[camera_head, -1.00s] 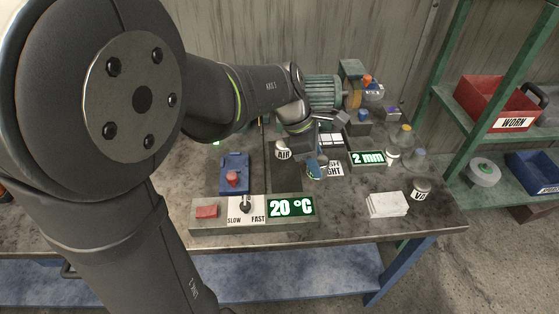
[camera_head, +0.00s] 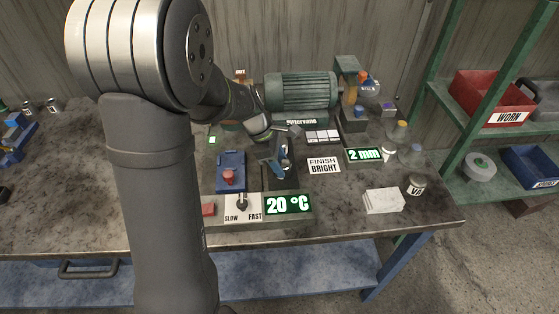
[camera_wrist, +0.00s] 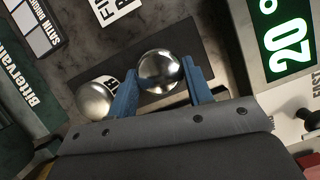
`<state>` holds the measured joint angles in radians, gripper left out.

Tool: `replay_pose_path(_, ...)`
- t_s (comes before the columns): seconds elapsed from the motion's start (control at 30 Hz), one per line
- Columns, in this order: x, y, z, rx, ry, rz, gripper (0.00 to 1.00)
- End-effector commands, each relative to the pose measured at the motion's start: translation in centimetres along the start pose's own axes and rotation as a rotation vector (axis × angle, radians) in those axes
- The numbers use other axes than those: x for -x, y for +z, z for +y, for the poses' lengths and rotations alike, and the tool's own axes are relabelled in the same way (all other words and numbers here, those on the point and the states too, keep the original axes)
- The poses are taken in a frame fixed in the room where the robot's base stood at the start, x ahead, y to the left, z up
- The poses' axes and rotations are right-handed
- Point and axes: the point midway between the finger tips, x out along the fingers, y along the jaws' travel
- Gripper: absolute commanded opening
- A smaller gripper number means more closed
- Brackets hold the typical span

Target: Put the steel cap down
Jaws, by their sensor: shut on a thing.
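A shiny, mirror-like steel cap (camera_wrist: 160,72) sits between the two blue fingers of my gripper (camera_wrist: 160,66) in the wrist view. The gripper is shut on it. A dark mat (camera_wrist: 190,42) lies below the cap; I cannot tell whether the cap touches it. In the head view my gripper (camera_head: 280,158) is over the dark mat, between the blue box with a red knob and the FINISH BRIGHT sign. The cap is hard to make out there.
A duller silver dome (camera_wrist: 94,101) with a white label stands just beside the left finger. The FINISH BRIGHT sign (camera_head: 323,165) lies to the right. The control panel (camera_head: 260,206) is in front, the blue box (camera_head: 230,178) at left. The polishing motor (camera_head: 302,90) stands behind.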

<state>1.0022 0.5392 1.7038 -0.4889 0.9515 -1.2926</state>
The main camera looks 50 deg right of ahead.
Motion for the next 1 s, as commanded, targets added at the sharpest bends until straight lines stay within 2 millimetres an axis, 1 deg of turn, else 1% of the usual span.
replay_pose_path(0.17, 0.1, 0.1, 0.0, -0.001, 0.002, 0.0, 0.18)
replay_pose_path(0.3, -0.2, -0.1, 0.0, 0.0, 0.002, 0.0, 0.18)
replay_pose_path(0.33, -0.2, -0.1, 0.0, -0.001, 0.002, 0.0, 0.5)
replay_pose_path(0.37, -0.2, -0.1, 0.0, -0.001, 0.002, 0.0, 0.56)
replay_pose_path(0.4, -0.2, -0.1, 0.0, -0.001, 0.002, 0.0, 0.64)
replay_pose_path(0.43, -0.2, -0.1, 0.0, -0.001, 0.002, 0.0, 0.68)
replay_pose_path(0.77, 0.1, 0.1, 0.0, -0.001, 0.002, 0.0, 0.68)
replay_pose_path(0.87, 1.1, 0.1, 0.1, 0.0, 0.005, 0.0, 0.68)
replay_pose_path(0.97, 3.0, 0.1, 0.1, 0.0, 0.007, -0.001, 0.68)
replay_pose_path(1.0, 3.9, 0.1, 0.1, -0.001, 0.007, -0.001, 0.68)
